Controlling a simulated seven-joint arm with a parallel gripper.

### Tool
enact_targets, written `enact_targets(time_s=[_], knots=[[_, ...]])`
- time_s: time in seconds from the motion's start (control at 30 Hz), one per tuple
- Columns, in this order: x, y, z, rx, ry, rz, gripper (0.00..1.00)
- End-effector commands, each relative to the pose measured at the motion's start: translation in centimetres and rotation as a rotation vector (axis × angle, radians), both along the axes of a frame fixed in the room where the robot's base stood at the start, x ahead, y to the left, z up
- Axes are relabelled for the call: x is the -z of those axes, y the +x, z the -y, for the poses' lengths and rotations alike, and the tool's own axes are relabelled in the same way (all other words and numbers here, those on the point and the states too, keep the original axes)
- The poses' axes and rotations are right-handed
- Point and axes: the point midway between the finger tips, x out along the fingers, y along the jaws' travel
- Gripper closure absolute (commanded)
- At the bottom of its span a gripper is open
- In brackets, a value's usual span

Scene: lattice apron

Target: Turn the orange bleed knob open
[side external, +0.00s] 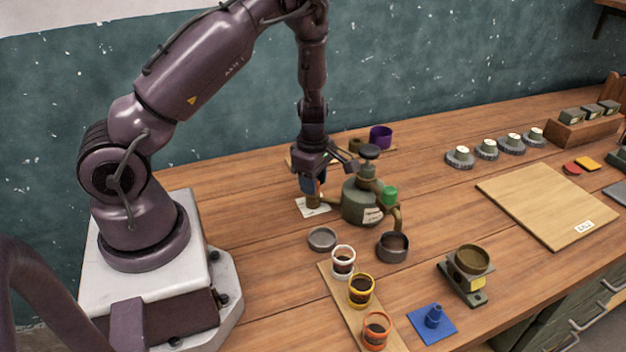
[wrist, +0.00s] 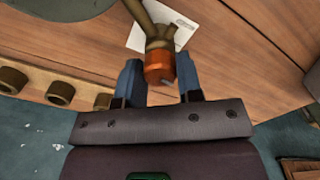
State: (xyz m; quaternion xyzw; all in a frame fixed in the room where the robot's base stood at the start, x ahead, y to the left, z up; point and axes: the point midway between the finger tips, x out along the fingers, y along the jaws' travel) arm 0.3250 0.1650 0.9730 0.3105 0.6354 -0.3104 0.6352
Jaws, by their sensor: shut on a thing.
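The orange bleed knob (wrist: 159,68) sits at the end of a brown pipe stub (wrist: 158,42) in the wrist view. My gripper (wrist: 161,82) has its two blue-grey fingers on either side of the knob, shut on it. In the side view my gripper (side external: 312,186) points down at the left of the green-grey vessel (side external: 358,203), where the pipe stub (side external: 313,202) shows below the fingers. The knob's orange is hidden there.
A white card (side external: 322,212) lies under the stub. A grey cup (side external: 393,248) stands below the vessel's spout. A shallow grey dish (side external: 322,239) and several cups on a wooden strip (side external: 330,283) are in front. A purple cup (side external: 380,137) stands behind.

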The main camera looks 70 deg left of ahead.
Motion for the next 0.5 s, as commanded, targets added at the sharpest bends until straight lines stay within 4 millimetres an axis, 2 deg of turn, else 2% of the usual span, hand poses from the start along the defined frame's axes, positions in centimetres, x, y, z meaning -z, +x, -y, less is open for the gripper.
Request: enact_targets(time_s=[0.2, 0.5], knots=[[-0.1, 0.04, 0.05, -0.092, -0.002, 0.0, 0.9], [-0.1, 0.05, 0.06, -0.139, -0.003, 0.001, 0.9]])
